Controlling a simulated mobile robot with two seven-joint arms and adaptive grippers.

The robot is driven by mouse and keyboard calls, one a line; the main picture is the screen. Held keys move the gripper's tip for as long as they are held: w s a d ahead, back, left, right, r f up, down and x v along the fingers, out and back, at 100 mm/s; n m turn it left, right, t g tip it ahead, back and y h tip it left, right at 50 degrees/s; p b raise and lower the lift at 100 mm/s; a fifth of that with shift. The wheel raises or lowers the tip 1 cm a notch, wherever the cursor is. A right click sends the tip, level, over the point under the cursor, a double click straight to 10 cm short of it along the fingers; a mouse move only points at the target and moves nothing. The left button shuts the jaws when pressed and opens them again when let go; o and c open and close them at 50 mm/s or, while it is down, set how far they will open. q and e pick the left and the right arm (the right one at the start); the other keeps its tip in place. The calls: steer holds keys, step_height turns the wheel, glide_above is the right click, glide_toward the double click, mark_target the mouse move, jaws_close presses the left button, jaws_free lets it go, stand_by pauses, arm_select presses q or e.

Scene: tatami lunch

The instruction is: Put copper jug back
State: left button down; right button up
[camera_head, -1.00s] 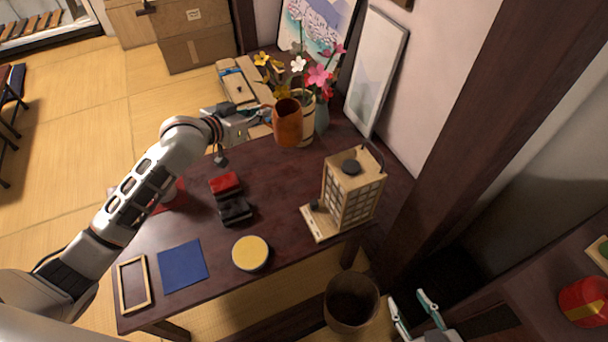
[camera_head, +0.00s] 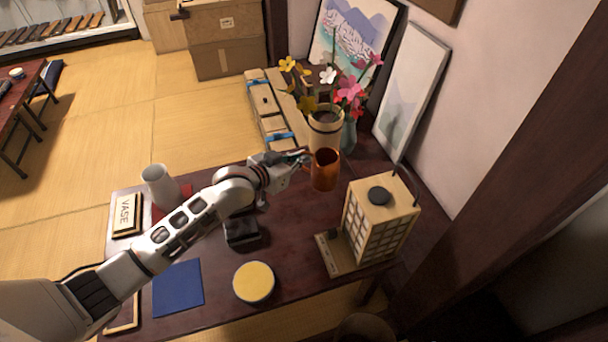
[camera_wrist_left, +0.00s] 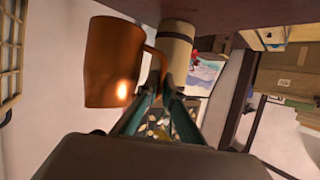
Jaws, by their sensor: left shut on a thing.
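The copper jug (camera_head: 326,172) is in my left gripper (camera_head: 300,160), held over the dark table (camera_head: 300,225) in front of the bamboo-coloured pot (camera_head: 325,132). In the left wrist view the jug (camera_wrist_left: 112,65) hangs to the left of the fingers, and the left gripper (camera_wrist_left: 160,92) is shut on its handle. Whether the jug's base touches the table is unclear. My right gripper is out of view.
A lantern (camera_head: 380,222) stands right of the jug. Flowers (camera_head: 348,90) rise behind it. A white vase (camera_head: 160,187), a blue square (camera_head: 178,288), a yellow-topped round tin (camera_head: 253,282) and a black object (camera_head: 241,234) are on the table. Bare tabletop lies left of the lantern.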

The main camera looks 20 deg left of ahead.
arm_select(q)
step_height(320, 180, down, 3)
steer(key=shift+f+b, duration=0.1)
steer(key=shift+b, duration=0.25)
steer(key=shift+f, duration=0.1)
step_height(320, 180, down, 4)
steer(key=shift+s+r+b, duration=0.1)
steer(key=shift+s+b, duration=0.05)
steer(key=shift+b, duration=0.7)
steer(key=shift+w, duration=0.2)
steer(key=shift+f, duration=0.2)
steer(key=c, duration=2.2)
jaws_free()
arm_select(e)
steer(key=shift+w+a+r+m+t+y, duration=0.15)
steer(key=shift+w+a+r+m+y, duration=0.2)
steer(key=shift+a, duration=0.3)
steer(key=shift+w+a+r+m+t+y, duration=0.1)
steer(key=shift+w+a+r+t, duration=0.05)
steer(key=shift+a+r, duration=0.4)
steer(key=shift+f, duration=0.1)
